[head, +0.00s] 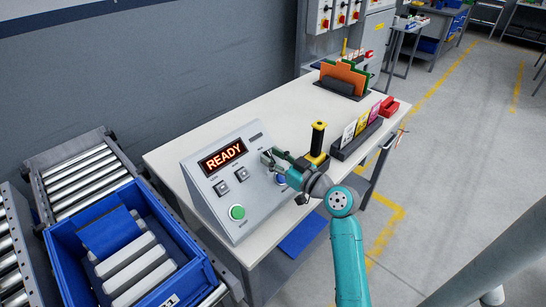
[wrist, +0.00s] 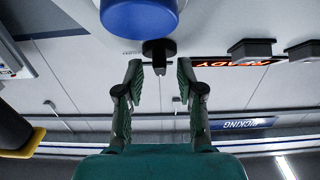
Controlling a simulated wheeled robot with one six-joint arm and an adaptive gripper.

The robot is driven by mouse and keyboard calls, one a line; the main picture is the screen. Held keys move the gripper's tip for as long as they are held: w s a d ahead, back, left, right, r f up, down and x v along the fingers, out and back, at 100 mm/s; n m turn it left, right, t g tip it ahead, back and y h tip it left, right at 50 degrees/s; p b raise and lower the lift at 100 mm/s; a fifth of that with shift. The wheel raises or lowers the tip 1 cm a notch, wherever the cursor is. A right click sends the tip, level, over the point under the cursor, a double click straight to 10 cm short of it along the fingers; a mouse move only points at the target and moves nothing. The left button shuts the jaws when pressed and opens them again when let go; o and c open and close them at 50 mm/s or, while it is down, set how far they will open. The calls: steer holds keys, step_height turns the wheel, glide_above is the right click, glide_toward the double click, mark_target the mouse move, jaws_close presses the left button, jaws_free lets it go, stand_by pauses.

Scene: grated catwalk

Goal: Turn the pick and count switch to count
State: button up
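A grey sloped control panel (head: 205,165) stands on the white bench, with a lit READY display (head: 222,157). Two dark square switches (head: 241,174) sit below the display. My gripper (head: 268,158) is at the panel's upper right, partly covering that area. In the wrist view, a black knob (wrist: 159,52) lies just ahead of and between the two open fingertips (wrist: 160,75), with a gap on each side. The knob looks untouched. A blue round button (wrist: 138,18) is beside the knob; it also shows in the head view (head: 281,180). The switch labels are too small to read.
A green button (head: 237,212) is at the panel's lower left. A yellow-and-black upright handle (head: 317,140) stands close right of my gripper, with a card rack (head: 358,137) beyond. A blue bin (head: 70,245) sits left of the bench.

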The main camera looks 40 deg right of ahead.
steer(key=shift+w, duration=0.15)
jaws_close()
steer(key=shift+a+m+h, duration=0.1)
steer(key=shift+m+h, duration=0.4)
steer(key=shift+m, duration=0.1)
steer(key=shift+m+h, duration=0.9)
steer(key=shift+m, duration=0.3)
steer(key=m+g+h, duration=0.1)
steer(key=m+h, duration=0.2)
steer(key=m, duration=0.1)
steer(key=shift+m+g, duration=0.3)
steer(key=shift+g, duration=0.1)
steer(key=m+g+h, duration=0.2)
steer(key=m, duration=0.2)
steer(key=shift+h, duration=0.4)
steer(key=shift+f+m+g+h, duration=0.1)
steer(key=shift+m+g+h, duration=0.5)
steer(key=shift+m+g, duration=0.7)
steer(key=shift+m, duration=0.5)
